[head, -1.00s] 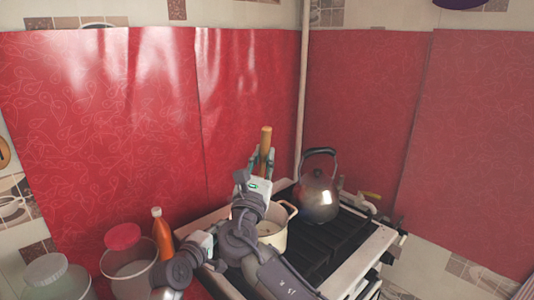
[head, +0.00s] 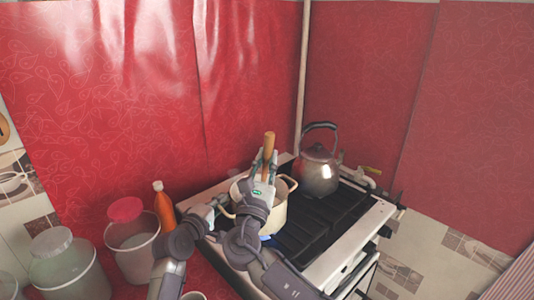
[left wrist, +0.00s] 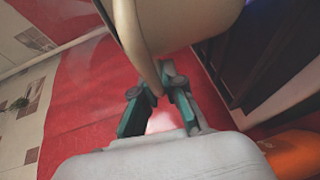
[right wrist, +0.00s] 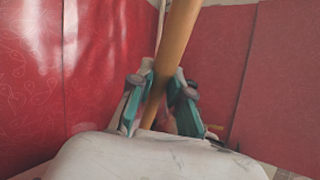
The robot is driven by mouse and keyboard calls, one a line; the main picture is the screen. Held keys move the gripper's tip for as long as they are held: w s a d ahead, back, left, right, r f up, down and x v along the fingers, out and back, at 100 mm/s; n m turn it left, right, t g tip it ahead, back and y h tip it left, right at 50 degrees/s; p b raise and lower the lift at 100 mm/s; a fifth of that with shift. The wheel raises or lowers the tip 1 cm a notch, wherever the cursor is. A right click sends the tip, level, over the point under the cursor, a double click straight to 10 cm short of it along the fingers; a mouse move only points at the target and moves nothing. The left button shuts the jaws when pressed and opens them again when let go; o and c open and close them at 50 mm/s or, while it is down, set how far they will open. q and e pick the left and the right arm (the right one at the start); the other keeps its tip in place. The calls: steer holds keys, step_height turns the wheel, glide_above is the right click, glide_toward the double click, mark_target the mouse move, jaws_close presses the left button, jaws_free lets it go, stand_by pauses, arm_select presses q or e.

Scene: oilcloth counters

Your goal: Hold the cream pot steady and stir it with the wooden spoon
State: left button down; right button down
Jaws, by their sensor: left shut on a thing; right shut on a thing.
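The cream pot (head: 277,217) stands on the stove, partly hidden by my right arm. My left gripper (head: 226,204) is at the pot's left side. In the left wrist view, its fingers (left wrist: 158,92) are shut on the pot's curved side handle (left wrist: 146,58), with the pot wall (left wrist: 190,18) above. My right gripper (head: 265,162) is above the pot, shut on the wooden spoon (head: 268,143). The spoon's handle sticks up nearly upright. In the right wrist view, the handle (right wrist: 177,45) runs between the fingers (right wrist: 160,92). The spoon's lower end is hidden.
A dark metal kettle (head: 318,171) stands on the stove (head: 345,236) behind and right of the pot. An orange bottle (head: 164,208), a red-lidded tub (head: 133,250) and a larger clear tub (head: 70,272) stand at left. Red oilcloth covers the walls behind.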

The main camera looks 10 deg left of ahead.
steer(key=shift+w+a+f, duration=0.2)
steer(key=shift+w+f, duration=0.35)
steer(key=shift+f, duration=0.85)
steer(key=shift+w+a+f, duration=0.25)
steer(key=shift+w+f, duration=0.35)
steer(key=shift+f, duration=0.85)
steer(key=shift+w+a+f, duration=0.2)
steer(key=shift+w+f, duration=0.35)
steer(key=shift+f, duration=0.85)
steer(key=shift+w, duration=0.1)
